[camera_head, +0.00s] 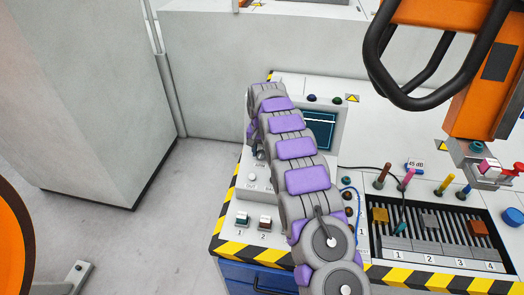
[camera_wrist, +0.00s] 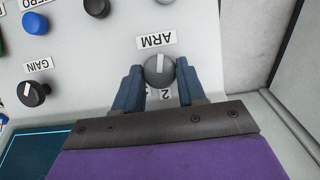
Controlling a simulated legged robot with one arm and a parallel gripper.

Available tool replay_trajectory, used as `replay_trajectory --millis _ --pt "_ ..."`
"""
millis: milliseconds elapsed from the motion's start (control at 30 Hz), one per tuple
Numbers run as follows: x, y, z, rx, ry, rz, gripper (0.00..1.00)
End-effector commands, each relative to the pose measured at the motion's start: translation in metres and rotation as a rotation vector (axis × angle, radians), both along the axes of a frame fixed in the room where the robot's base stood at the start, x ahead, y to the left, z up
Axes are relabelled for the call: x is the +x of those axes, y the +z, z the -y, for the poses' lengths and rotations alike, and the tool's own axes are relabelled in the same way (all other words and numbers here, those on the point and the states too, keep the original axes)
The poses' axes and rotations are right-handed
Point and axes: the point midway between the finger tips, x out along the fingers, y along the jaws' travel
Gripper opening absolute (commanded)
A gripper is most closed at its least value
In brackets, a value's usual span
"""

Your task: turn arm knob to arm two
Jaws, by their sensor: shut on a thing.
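The arm knob (camera_wrist: 159,70) is a round grey knob on a light panel in the wrist view. Its white pointer line stands nearly upright in the picture, on the side of the upside-down ARM label (camera_wrist: 155,40). My gripper (camera_wrist: 160,76) has one blue finger on each side of the knob and is shut on it. A number label with a 2 (camera_wrist: 165,94) shows between the fingers, partly hidden; any other number is hidden or unclear. In the head view my arm covers most of the knob's panel.
In the wrist view, a gain knob (camera_wrist: 34,93) and a blue button (camera_wrist: 36,23) are on the same panel. In the head view, a screen (camera_head: 319,131) stands right of my arm, and an orange machine with a black handle (camera_head: 425,98) overhangs the right side.

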Motion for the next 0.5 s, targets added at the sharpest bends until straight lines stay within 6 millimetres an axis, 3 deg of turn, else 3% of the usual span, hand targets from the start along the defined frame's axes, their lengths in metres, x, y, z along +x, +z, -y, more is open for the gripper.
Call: replay_trajectory --millis 500 --pt "-0.0014 0.003 0.003 0.063 -0.148 0.008 0.1"
